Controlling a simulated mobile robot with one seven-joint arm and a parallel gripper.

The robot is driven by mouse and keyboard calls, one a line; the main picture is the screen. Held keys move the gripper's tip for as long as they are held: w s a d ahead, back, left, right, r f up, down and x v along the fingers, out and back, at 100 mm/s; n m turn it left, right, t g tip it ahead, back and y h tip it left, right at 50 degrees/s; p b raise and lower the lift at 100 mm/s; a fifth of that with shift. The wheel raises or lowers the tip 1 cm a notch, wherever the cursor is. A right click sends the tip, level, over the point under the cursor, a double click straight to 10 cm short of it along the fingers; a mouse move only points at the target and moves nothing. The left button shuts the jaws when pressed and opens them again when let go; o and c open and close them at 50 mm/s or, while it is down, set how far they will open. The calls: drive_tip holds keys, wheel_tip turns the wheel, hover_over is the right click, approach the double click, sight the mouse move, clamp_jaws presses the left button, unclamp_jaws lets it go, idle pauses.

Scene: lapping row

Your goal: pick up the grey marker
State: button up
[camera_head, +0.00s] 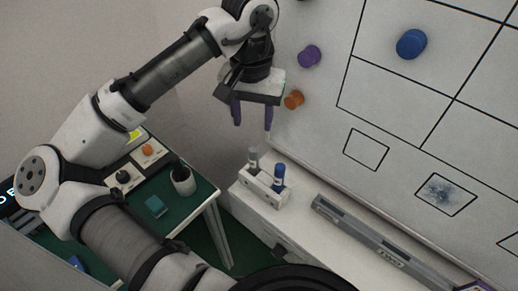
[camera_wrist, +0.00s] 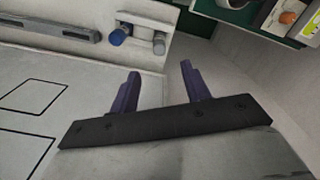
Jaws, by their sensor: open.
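The grey marker (camera_head: 253,159) stands upright in a small white holder (camera_head: 264,190) on the white ledge. A blue-capped marker (camera_head: 279,175) stands to its right in the same holder. My gripper (camera_head: 253,116) is open and empty, with its purple fingers pointing down, above the holder and apart from it. In the wrist view, my gripper (camera_wrist: 160,82) shows its two fingers spread. Beyond them are the white holder (camera_wrist: 143,45), the blue-capped marker (camera_wrist: 119,36) and the grey marker (camera_wrist: 159,45), seen from above.
A whiteboard (camera_head: 400,110) with round magnets rises at the right. A grey level (camera_head: 380,243) lies along the ledge right of the holder. A green table (camera_head: 190,205) at the left carries a dark cup (camera_head: 184,181) and a control box (camera_head: 135,165).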

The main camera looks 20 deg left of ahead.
sight(254, 157)
drive_tip(key=f, duration=0.7)
drive_tip(key=shift+s+f, duration=0.2)
drive_tip(key=shift+w+f+p, duration=0.1)
drive_tip(key=shift+f+p, duration=0.75)
drive_tip(key=shift+f, duration=2.1)
clamp_jaws()
drive_tip(key=shift+r, duration=0.1)
wheel_tip(254, 157, up, 20)
drive_tip(key=b, duration=0.1)
